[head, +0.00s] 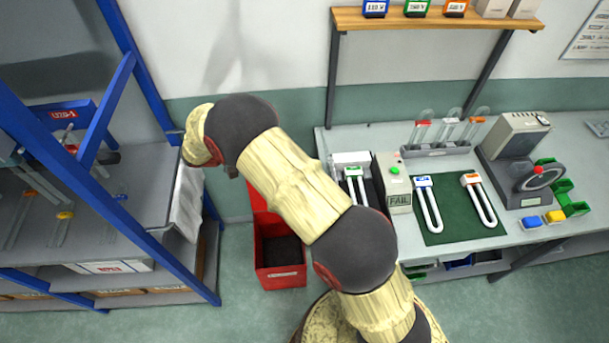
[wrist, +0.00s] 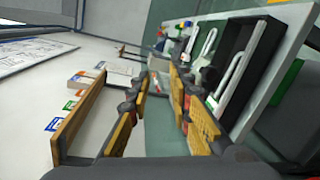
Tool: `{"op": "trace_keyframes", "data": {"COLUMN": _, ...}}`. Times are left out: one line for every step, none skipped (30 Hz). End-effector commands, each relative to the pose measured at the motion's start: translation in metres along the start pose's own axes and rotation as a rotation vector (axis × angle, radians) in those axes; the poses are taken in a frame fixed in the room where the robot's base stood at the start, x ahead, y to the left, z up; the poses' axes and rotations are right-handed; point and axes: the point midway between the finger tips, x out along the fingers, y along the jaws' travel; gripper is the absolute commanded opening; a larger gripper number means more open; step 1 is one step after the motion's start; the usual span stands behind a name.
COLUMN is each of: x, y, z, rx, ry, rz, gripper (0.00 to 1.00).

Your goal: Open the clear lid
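I cannot clearly make out the clear lid in either view. The dark tray also shows in the wrist view (wrist: 264,62), to the right of my gripper. My gripper (wrist: 162,100) shows its two yellow-padded fingers spread apart, with nothing seen between them. It is apart from the tray. In the head view my arm crosses the middle, and the gripper itself cannot be made out.
A tube rack (head: 437,151) and a grey machine (head: 515,155) stand behind. A red bin (head: 280,276) is on the floor. A blue-framed rack (head: 163,105) stands left. A wooden shelf (head: 438,20) hangs above.

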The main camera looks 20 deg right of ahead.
Motion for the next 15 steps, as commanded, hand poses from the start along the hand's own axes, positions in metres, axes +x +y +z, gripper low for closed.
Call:
{"op": "trace_keyframes", "data": {"x": 0.005, "y": 0.023, "z": 0.009, "rx": -0.034, "ry": 0.011, "rz": -0.073, "gripper": 0.16}}
{"op": "trace_keyframes", "data": {"x": 0.009, "y": 0.028, "z": 0.013, "rx": -0.071, "ry": 0.024, "rz": -0.118, "gripper": 0.14}}
{"op": "trace_keyframes", "data": {"x": 0.012, "y": 0.033, "z": 0.017, "rx": -0.13, "ry": 0.048, "rz": -0.182, "gripper": 0.12}}
{"op": "trace_keyframes", "data": {"x": 0.014, "y": 0.036, "z": 0.019, "rx": -0.181, "ry": 0.073, "rz": -0.231, "gripper": 0.1}}
{"op": "trace_keyframes", "data": {"x": 0.015, "y": 0.038, "z": 0.022, "rx": -0.239, "ry": 0.103, "rz": -0.279, "gripper": 0.09}}
{"op": "trace_keyframes", "data": {"x": 0.015, "y": 0.038, "z": 0.025, "rx": -0.326, "ry": 0.154, "rz": -0.344, "gripper": 0.06}}
{"op": "trace_keyframes", "data": {"x": 0.014, "y": 0.036, "z": 0.026, "rx": -0.387, "ry": 0.195, "rz": -0.386, "gripper": 0.05}}
{"op": "trace_keyframes", "data": {"x": 0.013, "y": 0.033, "z": 0.027, "rx": -0.45, "ry": 0.237, "rz": -0.423, "gripper": 0.03}}
{"op": "trace_keyframes", "data": {"x": 0.009, "y": 0.028, "z": 0.027, "rx": -0.533, "ry": 0.298, "rz": -0.464, "gripper": 0.01}}
{"op": "trace_keyframes", "data": {"x": 0.007, "y": 0.023, "z": 0.027, "rx": -0.595, "ry": 0.346, "rz": -0.489, "gripper": 0.0}}
{"op": "trace_keyframes", "data": {"x": 0.003, "y": 0.019, "z": 0.027, "rx": -0.655, "ry": 0.394, "rz": -0.511, "gripper": 0.0}}
{"op": "trace_keyframes", "data": {"x": -0.002, "y": 0.01, "z": 0.026, "rx": -0.736, "ry": 0.461, "rz": -0.534, "gripper": 0.0}}
{"op": "trace_keyframes", "data": {"x": -0.007, "y": 0.004, "z": 0.025, "rx": -0.794, "ry": 0.51, "rz": -0.544, "gripper": 0.0}}
{"op": "trace_keyframes", "data": {"x": -0.011, "y": -0.004, "z": 0.024, "rx": -0.852, "ry": 0.556, "rz": -0.551, "gripper": 0.0}}
{"op": "trace_keyframes", "data": {"x": -0.016, "y": -0.014, "z": 0.021, "rx": -0.924, "ry": 0.614, "rz": -0.554, "gripper": 0.0}}
